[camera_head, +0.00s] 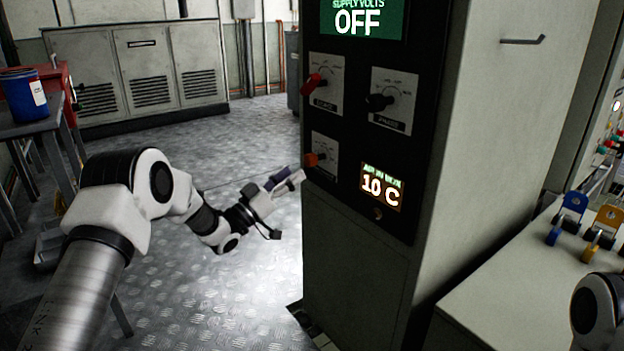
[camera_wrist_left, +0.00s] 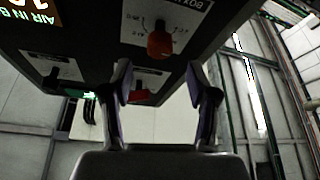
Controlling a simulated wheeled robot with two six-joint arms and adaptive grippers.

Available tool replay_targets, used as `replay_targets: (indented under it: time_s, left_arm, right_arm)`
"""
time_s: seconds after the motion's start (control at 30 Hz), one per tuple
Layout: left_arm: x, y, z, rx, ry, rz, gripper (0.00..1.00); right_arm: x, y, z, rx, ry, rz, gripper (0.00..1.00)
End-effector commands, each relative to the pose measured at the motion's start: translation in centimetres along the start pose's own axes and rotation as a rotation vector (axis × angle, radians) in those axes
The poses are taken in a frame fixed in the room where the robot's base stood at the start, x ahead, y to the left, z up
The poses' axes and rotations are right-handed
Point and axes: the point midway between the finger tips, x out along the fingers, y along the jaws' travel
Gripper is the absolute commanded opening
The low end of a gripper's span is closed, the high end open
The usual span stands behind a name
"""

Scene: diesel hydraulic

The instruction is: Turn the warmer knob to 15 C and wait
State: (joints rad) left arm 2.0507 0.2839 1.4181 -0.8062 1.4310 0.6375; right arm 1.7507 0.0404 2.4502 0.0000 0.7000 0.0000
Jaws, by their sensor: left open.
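My left gripper (camera_head: 291,180) is just below and left of the knob. In the left wrist view its two fingers (camera_wrist_left: 160,75) are spread and empty, with the knob showing above the gap between their tips, apparently not gripped. My right gripper is out of view; only part of my right arm shows at the lower right.
A red knob (camera_head: 313,83) and a black knob (camera_head: 379,101) sit higher on the panel, under a display (camera_head: 362,20) reading OFF. A blue can (camera_head: 24,95) stands on a table at left. A bench (camera_head: 520,270) with blue and yellow levers is at right.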

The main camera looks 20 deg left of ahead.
Motion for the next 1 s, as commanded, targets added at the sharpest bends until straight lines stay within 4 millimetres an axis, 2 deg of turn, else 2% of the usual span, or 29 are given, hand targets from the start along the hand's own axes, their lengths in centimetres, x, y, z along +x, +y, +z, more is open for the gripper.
replay_targets:
  time_s: [0.33, 0.47, 0.67, 0.7, 0.83, 1.0]
  left_arm:
    - [6.1, 0.0, 0.2, 0.002, -0.002, 0.001, 0.59]
    - [7.1, 0.1, 0.1, -0.001, -0.002, -0.001, 0.59]
    - [7.1, 0.1, 0.0, -0.002, -0.003, -0.002, 0.59]
    - [7.1, 0.1, 0.0, -0.001, -0.003, -0.002, 0.45]
    - [7.1, 0.1, 0.0, -0.001, -0.003, -0.002, 0.0]
    - [7.1, 0.1, 0.0, -0.001, -0.002, -0.002, 0.0]
  right_arm:
    - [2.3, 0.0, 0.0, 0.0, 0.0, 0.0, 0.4]
    - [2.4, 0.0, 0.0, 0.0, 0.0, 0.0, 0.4]
    - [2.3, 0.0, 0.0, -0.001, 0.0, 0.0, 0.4]
    - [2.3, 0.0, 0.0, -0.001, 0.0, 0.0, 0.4]
    - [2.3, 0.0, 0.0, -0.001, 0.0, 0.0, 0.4]
    - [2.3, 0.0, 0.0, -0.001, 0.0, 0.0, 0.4]
